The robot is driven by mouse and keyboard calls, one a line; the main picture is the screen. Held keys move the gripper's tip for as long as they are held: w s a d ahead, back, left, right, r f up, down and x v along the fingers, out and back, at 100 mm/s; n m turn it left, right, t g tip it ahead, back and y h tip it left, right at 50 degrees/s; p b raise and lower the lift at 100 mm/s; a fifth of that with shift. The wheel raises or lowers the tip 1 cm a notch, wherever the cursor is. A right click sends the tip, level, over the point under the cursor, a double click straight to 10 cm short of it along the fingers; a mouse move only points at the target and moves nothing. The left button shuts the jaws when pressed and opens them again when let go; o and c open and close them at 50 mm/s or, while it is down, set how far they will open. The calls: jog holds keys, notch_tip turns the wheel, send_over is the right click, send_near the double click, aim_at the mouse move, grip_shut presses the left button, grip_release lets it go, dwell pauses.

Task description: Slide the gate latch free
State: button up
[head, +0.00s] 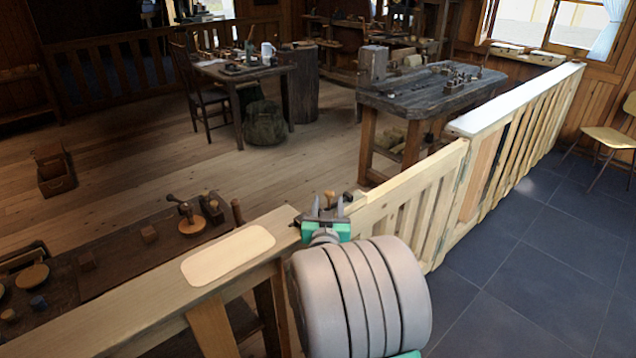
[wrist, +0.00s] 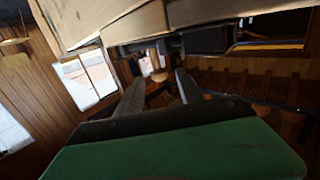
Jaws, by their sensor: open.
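The pale wooden gate (head: 412,205) with upright slats runs from beside my gripper toward the back right, and it looks closed in line with the railing. My gripper (head: 328,205) is at the joint between the railing's top rail and the gate, with its two fingers apart. The latch is mostly hidden behind my gripper. A small brown knob (head: 347,197) shows just right of the fingers and may be part of it. In the wrist view my gripper (wrist: 160,88) has both fingers spread below a wooden rail (wrist: 150,22). A dark metal piece (wrist: 205,40) sits against that rail, and I cannot tell whether the fingers touch it.
The railing's top rail (head: 150,290) with a pale inset plate (head: 228,255) fills the lower left. A low dark bench (head: 120,262) with wooden pieces stands behind it. A heavy worktable (head: 430,88) is beyond the gate.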

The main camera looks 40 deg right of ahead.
jog(key=shift+w+d+r, duration=0.1)
jog(key=shift+w+d, duration=0.1)
jog(key=shift+d, duration=0.2)
jog(key=p+x, duration=0.1)
jog(key=x, duration=0.6)
jog(key=shift+p, duration=0.35)
jog(key=shift+a+r, duration=0.1)
jog(key=shift+c, duration=0.3)
grip_shut()
